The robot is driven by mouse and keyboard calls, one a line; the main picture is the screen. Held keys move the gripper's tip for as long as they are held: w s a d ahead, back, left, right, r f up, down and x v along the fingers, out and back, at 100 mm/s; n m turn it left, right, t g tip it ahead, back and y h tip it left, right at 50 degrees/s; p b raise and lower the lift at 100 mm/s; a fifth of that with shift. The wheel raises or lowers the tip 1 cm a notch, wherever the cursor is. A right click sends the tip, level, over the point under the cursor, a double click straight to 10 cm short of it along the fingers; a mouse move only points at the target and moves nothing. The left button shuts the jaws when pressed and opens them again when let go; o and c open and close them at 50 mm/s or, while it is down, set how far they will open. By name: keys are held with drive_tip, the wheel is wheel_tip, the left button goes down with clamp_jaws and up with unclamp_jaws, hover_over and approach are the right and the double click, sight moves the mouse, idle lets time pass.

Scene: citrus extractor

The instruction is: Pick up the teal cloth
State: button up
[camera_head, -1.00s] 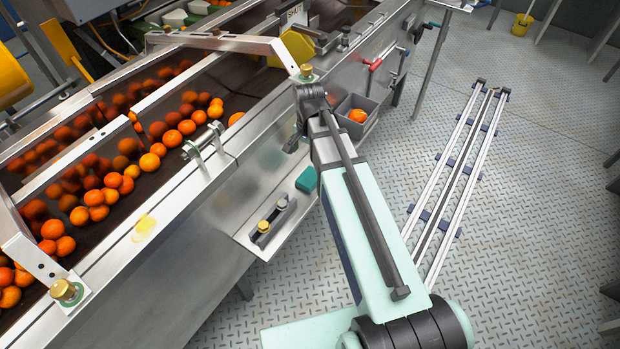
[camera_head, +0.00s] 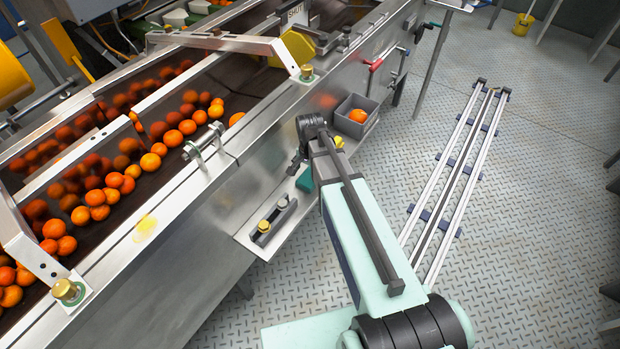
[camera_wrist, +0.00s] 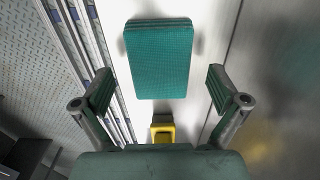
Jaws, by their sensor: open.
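The teal cloth (camera_wrist: 160,62) is a folded rectangular pad lying on the metal side shelf. It shows whole in the wrist view, between and ahead of my open fingers. In the head view the cloth (camera_head: 304,181) is partly hidden by my wrist. My gripper (camera_wrist: 158,92) is open, with one finger to each side of the cloth's line and nothing between the pads. In the head view the end of my arm is over the shelf by the cloth, and its fingers are hard to make out.
A yellow object (camera_wrist: 162,132) is close to the cloth. A grey bin (camera_head: 352,104) holds an orange fruit. The steel extractor wall (camera_head: 215,215) runs along the shelf. Floor rails (camera_head: 460,165) lie to the right.

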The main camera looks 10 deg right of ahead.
sight(310, 176)
drive_tip(key=shift+f, duration=0.5)
drive_tip(key=c, duration=1.2)
drive_tip(key=shift+r, duration=0.15)
wheel_tip(310, 176, up, 20)
drive_tip(key=shift+f, duration=0.1)
